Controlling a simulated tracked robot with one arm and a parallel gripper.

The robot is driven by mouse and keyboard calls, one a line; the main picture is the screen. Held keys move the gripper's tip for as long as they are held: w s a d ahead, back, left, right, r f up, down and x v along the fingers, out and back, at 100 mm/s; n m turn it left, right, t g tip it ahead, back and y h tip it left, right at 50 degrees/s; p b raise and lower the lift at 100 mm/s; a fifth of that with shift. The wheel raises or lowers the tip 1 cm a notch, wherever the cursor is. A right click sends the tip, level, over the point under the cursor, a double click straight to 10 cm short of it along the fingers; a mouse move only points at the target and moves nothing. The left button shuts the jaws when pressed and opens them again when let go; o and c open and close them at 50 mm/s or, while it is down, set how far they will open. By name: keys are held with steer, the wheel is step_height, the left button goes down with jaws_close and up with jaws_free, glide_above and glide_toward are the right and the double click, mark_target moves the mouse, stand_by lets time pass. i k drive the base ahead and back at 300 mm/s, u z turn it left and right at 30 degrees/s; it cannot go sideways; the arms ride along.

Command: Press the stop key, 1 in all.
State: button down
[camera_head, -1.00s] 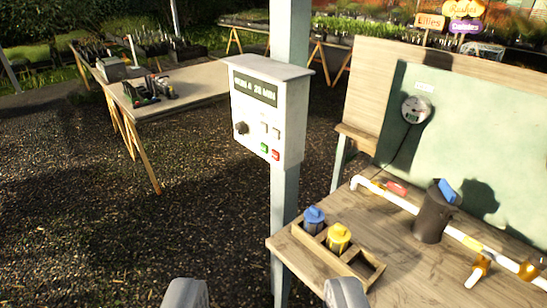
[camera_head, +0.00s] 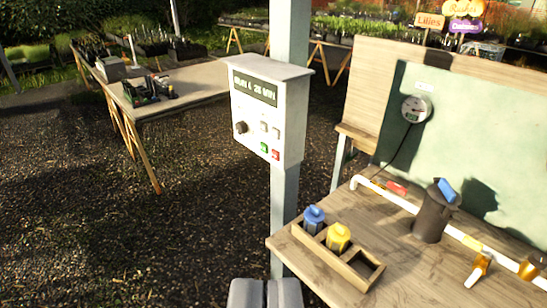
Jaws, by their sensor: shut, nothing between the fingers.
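A white control box (camera_head: 267,112) is fixed to a pale post in the middle of the view. Its dark display (camera_head: 254,87) carries green text too blurred to read surely. Below are a dark knob (camera_head: 241,128), two pale keys (camera_head: 270,129), a green key (camera_head: 264,147) and a red key (camera_head: 275,154). The red key is at the lower right; I cannot read its label, but its colour suggests the stop key. My gripper (camera_head: 266,285) is shut and empty at the bottom edge, below and apart from the box.
A wooden bench (camera_head: 310,270) on the right holds a tray (camera_head: 334,257) with blue and yellow parts, a dark cylinder (camera_head: 434,215) and white piping (camera_head: 400,203). A gauge (camera_head: 416,109) hangs on the green board. Another table (camera_head: 190,88) stands back left. Gravel is clear at left.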

mark_target(275, 155)
steer(key=k, duration=1.3)
steer(key=u, duration=0.45)
steer(key=i, duration=1.05)
steer(key=u, duration=0.25)
steer(key=i, duration=1.45)
steer(key=z, duration=0.6)
